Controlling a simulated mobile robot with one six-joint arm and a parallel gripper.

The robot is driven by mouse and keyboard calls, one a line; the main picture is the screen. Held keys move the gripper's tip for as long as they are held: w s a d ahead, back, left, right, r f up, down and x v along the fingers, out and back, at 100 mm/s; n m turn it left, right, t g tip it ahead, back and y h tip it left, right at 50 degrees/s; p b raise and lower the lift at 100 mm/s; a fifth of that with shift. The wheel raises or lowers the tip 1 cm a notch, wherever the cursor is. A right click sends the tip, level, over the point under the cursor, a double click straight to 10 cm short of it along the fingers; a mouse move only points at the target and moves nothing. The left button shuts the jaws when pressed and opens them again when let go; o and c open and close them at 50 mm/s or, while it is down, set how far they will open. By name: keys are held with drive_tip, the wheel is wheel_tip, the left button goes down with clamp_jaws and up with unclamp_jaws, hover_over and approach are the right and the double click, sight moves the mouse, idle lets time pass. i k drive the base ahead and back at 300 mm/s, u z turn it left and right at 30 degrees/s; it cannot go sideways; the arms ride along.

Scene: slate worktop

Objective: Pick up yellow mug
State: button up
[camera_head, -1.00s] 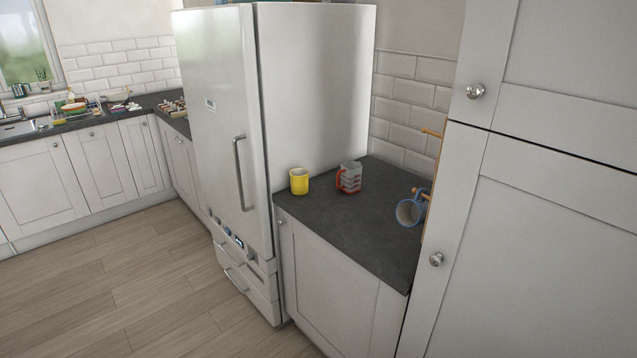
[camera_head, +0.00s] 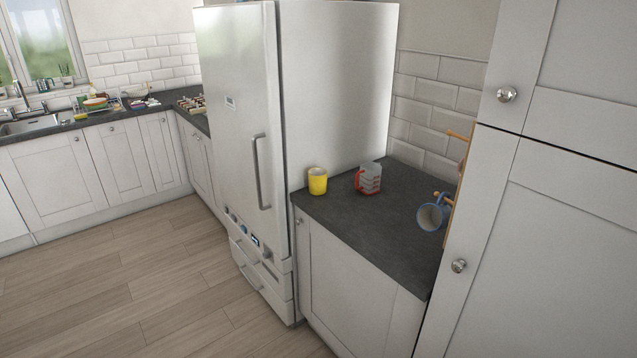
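The yellow mug (camera_head: 317,182) stands upright on the slate worktop (camera_head: 375,218), near its left front corner and close beside the fridge. Its inside looks pale. I cannot clearly make out its handle. My gripper is not in view, and no part of my arm shows.
A blue mug (camera_head: 432,216) hangs on a wooden rack (camera_head: 462,190). The fridge (camera_head: 235,110) rises at left, a tall cabinet (camera_head: 560,200) at right. The wooden floor (camera_head: 150,285) is clear.

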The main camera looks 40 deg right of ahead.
sight(318, 180)
drive_tip(key=u, duration=0.05)
drive_tip(key=i, duration=1)
drive_tip(key=z, duration=0.05)
